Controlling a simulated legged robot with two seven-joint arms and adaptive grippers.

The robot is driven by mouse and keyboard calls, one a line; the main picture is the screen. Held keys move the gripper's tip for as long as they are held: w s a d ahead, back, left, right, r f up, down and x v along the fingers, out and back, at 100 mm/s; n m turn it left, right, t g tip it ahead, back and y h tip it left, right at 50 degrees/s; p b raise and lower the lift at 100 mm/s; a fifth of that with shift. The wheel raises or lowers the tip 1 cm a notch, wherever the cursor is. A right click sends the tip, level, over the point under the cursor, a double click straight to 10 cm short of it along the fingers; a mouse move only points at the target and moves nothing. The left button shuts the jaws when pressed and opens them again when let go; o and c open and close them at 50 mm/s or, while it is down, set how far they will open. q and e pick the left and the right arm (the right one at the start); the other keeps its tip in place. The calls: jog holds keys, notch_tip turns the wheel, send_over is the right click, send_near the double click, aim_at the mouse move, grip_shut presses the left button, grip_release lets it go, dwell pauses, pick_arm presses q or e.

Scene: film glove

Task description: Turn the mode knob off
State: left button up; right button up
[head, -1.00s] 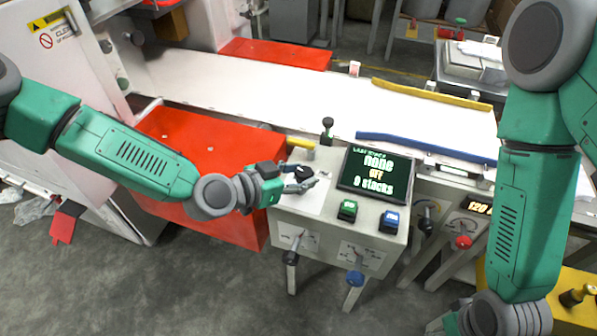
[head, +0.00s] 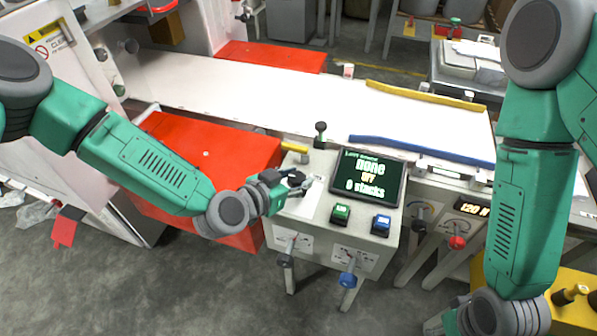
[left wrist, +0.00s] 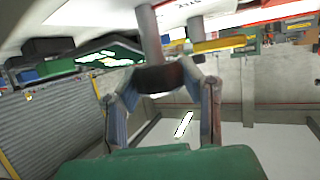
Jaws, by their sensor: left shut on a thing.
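A dark round knob (head: 297,179) sits on the box's top plate, left of the screen. My left gripper (head: 295,182) is shut on this knob; the fingers partly hide it in the head view. In the left wrist view the two fingers (left wrist: 160,84) close around a dark knob (left wrist: 158,77) on a grey post. I cannot read the marks around the knob. My right gripper (head: 440,324) shows only partly at the bottom right; its jaw state is unclear.
A green button (head: 340,213) and a blue button (head: 381,224) lie below the screen. A black-topped lever (head: 320,133) stands behind the knob. Levers with black (head: 285,260) and blue (head: 347,279) knobs stick out in front. A red cover (head: 200,160) lies left.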

pick_arm(q)
jog(key=n+t+y+p, duration=0.1)
jog(key=n+y+p, duration=0.1)
jog(key=shift+s+r+n+t+y, duration=0.1)
jog(key=shift+s+n+t+y, duration=0.05)
jog(key=shift+n+t+y, duration=0.25)
jog(key=n+t+y+p, duration=0.1)
jog(key=n+y, duration=0.1)
jog(key=y, duration=0.1)
jog(key=shift+n, duration=0.4)
jog(key=n+y+p, duration=0.1)
jog(key=n+y, duration=0.1)
jog(key=y, duration=0.1)
jog(key=shift+n, duration=0.4)
jog(key=shift+n+y, duration=0.7)
jog(key=shift+y, duration=0.3)
jog(key=shift+d+f+p, duration=0.1)
jog(key=shift+f+p, duration=0.1)
jog(key=shift+p, duration=0.1)
jog(key=o, duration=1)
jog(key=shift+o, duration=1)
jog(key=shift+r, duration=0.1)
